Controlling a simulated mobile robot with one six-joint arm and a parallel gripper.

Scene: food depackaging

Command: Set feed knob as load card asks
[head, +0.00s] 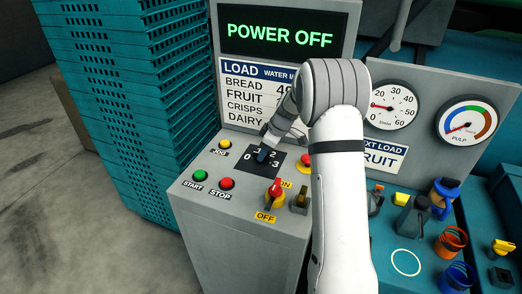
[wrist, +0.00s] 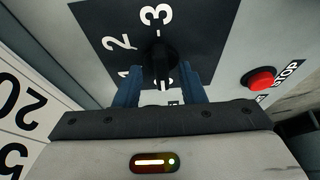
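The feed knob (wrist: 160,58) is black on a dark plate marked 0 to 3. In the wrist view a white mark shows at its lower end; which number it points to I cannot tell. My gripper (wrist: 159,90) has its two blue fingers apart, one on each side of the knob, with gaps visible. In the head view my gripper (head: 265,153) is over the dial and hides the knob. The load card (head: 382,157) reads "FRUIT". The load chart (head: 243,95) lists bread, fruit, crisps and dairy; my arm covers most of its numbers.
The screen (head: 278,38) reads "POWER OFF". Around the dial are a yellow jog button (head: 225,144), green start button (head: 200,174), red stop button (head: 227,183) and red power switch (head: 275,190). Teal crates (head: 130,90) are stacked at left; gauges (head: 467,122) stand at right.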

